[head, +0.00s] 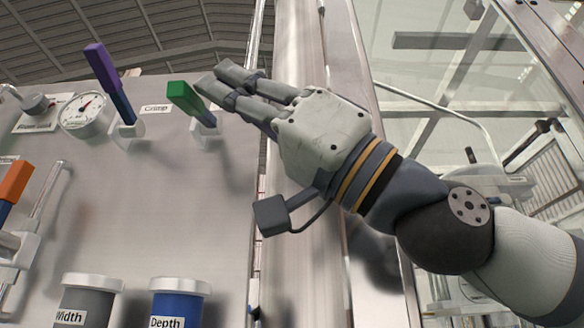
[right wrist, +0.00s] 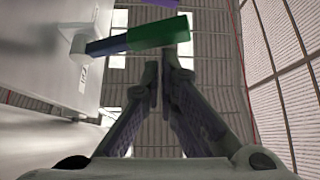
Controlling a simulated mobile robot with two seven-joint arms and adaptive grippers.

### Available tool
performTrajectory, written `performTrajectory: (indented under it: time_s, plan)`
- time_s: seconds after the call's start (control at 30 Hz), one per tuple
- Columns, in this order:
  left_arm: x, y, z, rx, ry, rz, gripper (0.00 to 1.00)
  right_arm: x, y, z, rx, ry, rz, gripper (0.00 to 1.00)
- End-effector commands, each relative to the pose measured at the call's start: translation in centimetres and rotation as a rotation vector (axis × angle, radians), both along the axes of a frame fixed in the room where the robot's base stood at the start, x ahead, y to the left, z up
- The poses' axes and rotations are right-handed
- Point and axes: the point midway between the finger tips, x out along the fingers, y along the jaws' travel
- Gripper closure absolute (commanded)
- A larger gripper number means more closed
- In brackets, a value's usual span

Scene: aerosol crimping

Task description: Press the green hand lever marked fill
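The green hand lever (head: 185,97) sticks out from a white bracket on the upper right of the panel, its grip green and its shaft blue. It also shows in the right wrist view (right wrist: 158,34), lying across the picture just beyond my fingertips. My right gripper (head: 214,78) is beside the green grip, on its right, with the fingertips close to its end. Whether they touch it I cannot tell. In the right wrist view its fingers (right wrist: 163,70) come together at the tips with nothing between them. No readable "fill" mark shows. My left gripper is not in view.
A purple lever (head: 103,67) stands left of the green one, with a "Crimp" label (head: 156,108) between them. A round gauge (head: 83,113) and an orange lever (head: 14,182) are further left. Grey "Width" (head: 88,301) and blue "Depth" (head: 178,301) knobs sit below. A metal post (head: 310,235) stands right of the panel.

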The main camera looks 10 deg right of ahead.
Motion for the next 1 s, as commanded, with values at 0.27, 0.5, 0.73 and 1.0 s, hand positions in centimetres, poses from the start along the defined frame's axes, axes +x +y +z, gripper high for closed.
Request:
performTrajectory:
  time_s: [0.27, 0.5, 0.73, 1.0]
  plan:
    - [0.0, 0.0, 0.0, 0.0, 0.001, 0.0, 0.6, -1.0, -5.0, -4.4, -0.004, 0.008, -0.002, 1.0]
    - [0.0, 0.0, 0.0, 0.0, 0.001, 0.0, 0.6, -1.8, -7.8, -6.5, -0.001, 0.005, -0.001, 1.0]
    - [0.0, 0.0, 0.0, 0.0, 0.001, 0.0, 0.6, -2.0, -8.2, -6.8, -0.003, 0.001, -0.001, 1.0]
    - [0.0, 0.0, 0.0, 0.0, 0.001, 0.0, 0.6, -2.0, -8.2, -6.7, -0.002, 0.001, -0.001, 1.0]
